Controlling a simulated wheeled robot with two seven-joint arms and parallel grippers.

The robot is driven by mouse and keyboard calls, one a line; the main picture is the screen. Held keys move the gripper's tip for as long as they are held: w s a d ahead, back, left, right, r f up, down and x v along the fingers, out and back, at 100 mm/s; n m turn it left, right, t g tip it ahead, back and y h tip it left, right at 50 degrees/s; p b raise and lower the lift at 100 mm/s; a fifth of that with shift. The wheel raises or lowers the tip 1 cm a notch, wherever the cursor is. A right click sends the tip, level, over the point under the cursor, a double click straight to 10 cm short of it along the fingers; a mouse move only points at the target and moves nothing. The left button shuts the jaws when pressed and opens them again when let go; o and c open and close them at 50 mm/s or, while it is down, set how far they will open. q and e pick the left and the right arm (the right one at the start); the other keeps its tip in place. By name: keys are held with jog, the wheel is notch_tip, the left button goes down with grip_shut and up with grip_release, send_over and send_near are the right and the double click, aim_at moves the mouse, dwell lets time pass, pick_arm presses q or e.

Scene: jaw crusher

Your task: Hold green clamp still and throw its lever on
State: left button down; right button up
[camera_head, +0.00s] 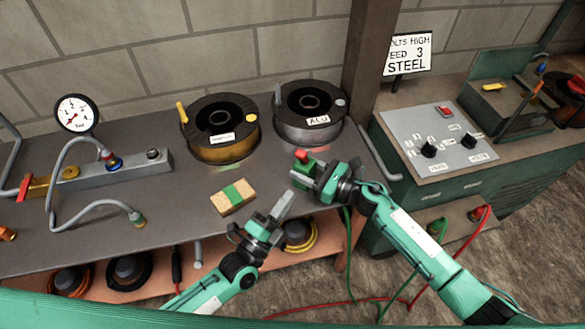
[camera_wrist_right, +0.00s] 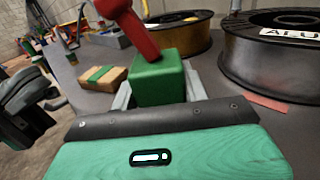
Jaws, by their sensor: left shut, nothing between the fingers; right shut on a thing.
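The green clamp (camera_wrist_right: 158,80) is a green block with a red lever (camera_wrist_right: 133,30) rising from its top and leaning to the left in the right wrist view. In the head view the clamp (camera_head: 304,171) and its red lever (camera_head: 301,155) are small, at the bench's right front part. My right gripper (camera_head: 312,176) is shut on the green block, a finger on each side of it. My left gripper (camera_head: 279,210) is shut and empty, below and left of the clamp, apart from it. The clamp's underside is hidden.
A wooden block with a green band (camera_head: 233,197) lies on the bench (camera_head: 170,215) left of the grippers. Two wire spools, one gold (camera_head: 220,128) and one grey marked ALU (camera_head: 308,112), stand behind. A gauge and manifold (camera_head: 110,176) stand left. A control panel (camera_head: 437,140) is at right.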

aim_at(299, 158)
pick_arm(q)
jog(key=s+a+f+t+y, duration=0.1)
jog(key=s+a+f+t, duration=0.1)
jog(key=s+a, duration=0.2)
jog(key=shift+a+f+y, duration=0.25)
jog(key=shift+a+y, duration=0.05)
jog(key=shift+a, duration=0.05)
jog(key=x, duration=1.4)
jog(key=shift+s, duration=0.1)
